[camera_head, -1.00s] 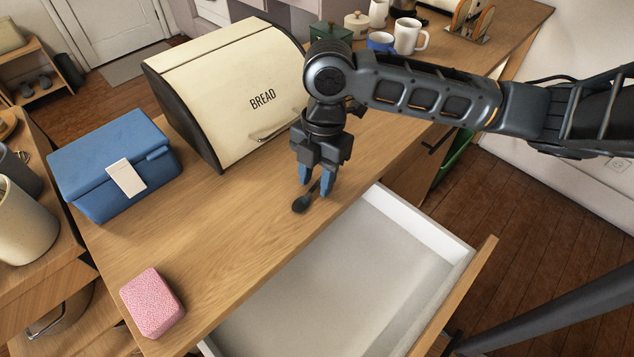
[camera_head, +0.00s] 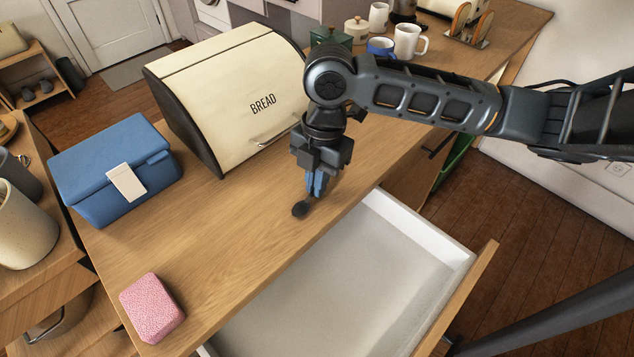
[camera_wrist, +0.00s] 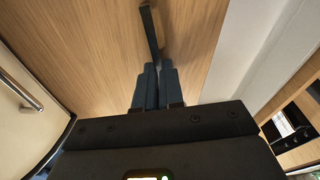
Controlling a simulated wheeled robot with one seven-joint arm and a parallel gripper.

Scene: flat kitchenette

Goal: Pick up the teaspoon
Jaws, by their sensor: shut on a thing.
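The dark teaspoon (camera_head: 300,209) is at the counter's front edge side, above the open drawer. In the head view its bowl end shows below my fingertips, pointing to the lower left; the rest is hidden by the fingers. My gripper (camera_head: 316,190) points down with its blue fingers shut on the teaspoon. In the wrist view the teaspoon (camera_wrist: 149,30) extends up from between the fingertips (camera_wrist: 157,68), over the wood. I cannot tell whether it touches the counter.
The wooden counter (camera_head: 230,235) is clear around the spoon. The cream bread box (camera_head: 225,85) stands behind my gripper. A blue box (camera_head: 110,165) and a pink sponge (camera_head: 152,307) are at left. The empty white drawer (camera_head: 350,275) is open in front. Mugs (camera_head: 408,38) stand at the back.

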